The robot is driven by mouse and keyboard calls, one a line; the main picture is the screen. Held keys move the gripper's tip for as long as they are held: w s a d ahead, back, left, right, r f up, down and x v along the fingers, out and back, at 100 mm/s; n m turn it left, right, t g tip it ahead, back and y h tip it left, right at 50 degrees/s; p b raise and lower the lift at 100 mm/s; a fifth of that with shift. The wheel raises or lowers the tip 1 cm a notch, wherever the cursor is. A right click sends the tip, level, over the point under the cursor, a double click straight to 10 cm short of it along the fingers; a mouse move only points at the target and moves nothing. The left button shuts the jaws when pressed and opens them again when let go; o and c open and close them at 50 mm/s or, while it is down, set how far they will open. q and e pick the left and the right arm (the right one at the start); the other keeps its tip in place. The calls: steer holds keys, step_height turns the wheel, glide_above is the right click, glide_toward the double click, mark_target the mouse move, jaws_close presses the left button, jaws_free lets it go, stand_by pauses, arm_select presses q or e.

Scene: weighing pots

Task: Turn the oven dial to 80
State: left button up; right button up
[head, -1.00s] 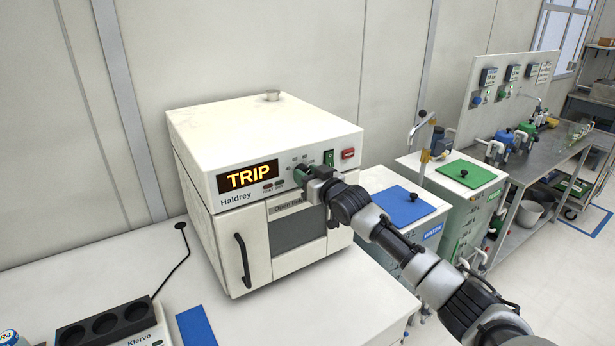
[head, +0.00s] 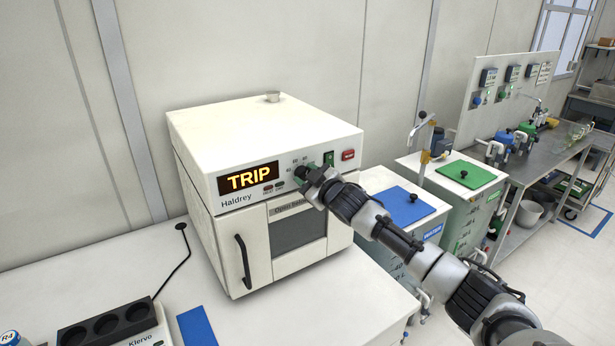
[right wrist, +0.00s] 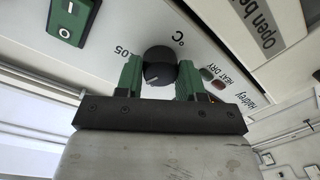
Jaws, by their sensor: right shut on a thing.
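The white Haldrey oven (head: 205,150) stands on the bench in the head view. Its display (head: 248,181) reads TRIP in yellow. In the right wrist view the black oven dial (right wrist: 160,72) sits between the two green fingers of my right gripper (right wrist: 160,78), which is shut on it. A pale pointer line shows on the dial; the number it points to is hard to tell. In the head view my right gripper (head: 308,176) covers the dial and part of its scale. My left gripper is not in view.
A green rocker switch (head: 328,159) and a red button (head: 348,155) sit right of the dial. The oven door has a black handle (head: 243,262). A black three-hole block (head: 103,325) stands at lower left. Blue-lidded (head: 404,207) and green-lidded (head: 464,174) tanks stand at right.

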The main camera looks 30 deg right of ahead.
stand_by(0.4)
steer(key=o, duration=0.9)
steer(key=shift+s+d+r+b, duration=0.1)
steer(key=shift+s+d+b, duration=0.35)
steer(key=shift+s, duration=1.35)
steer(key=shift+s+r+b, duration=0.1)
steer(key=shift+s+b, duration=0.7)
steer(key=shift+s, duration=0.95)
steer(key=shift+s+d+r+b, duration=0.1)
steer(key=shift+s+d+b, duration=0.35)
steer(key=shift+s, duration=1.35)
steer(key=shift+a+f, duration=0.15)
steer(key=shift+a, duration=0.1)
